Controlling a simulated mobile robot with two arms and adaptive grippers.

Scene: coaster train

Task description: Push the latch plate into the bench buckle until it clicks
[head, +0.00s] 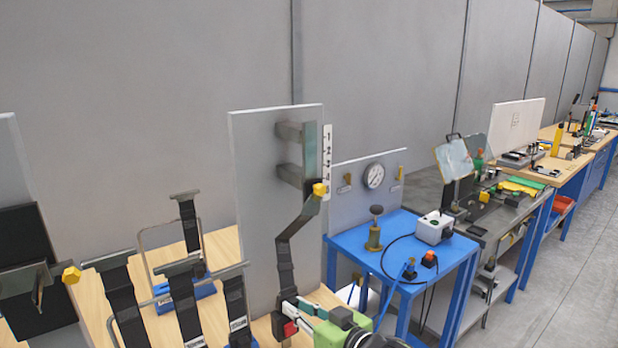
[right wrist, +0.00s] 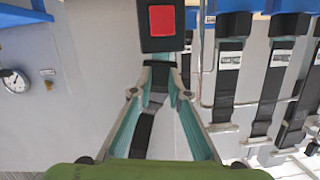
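The bench buckle is a black block with a red button (right wrist: 162,20), at the top middle of the right wrist view. It also shows low in the head view (head: 290,328). My right gripper (right wrist: 160,72) has its teal fingers closed in on the black latch plate (right wrist: 159,80) from both sides. The plate points at the buckle's near end; whether its tongue is inside cannot be told. A dark strap (head: 285,262) runs from the plate up to an anchor with a yellow knob (head: 319,188) on the upright panel. My left gripper is not in view.
Several black straps (head: 124,305) with metal frames stand left of the buckle on the wooden bench (head: 222,248). The grey upright panel (head: 250,185) rises behind the strap. A blue table (head: 405,238) with a gauge (head: 374,176) stands to the right.

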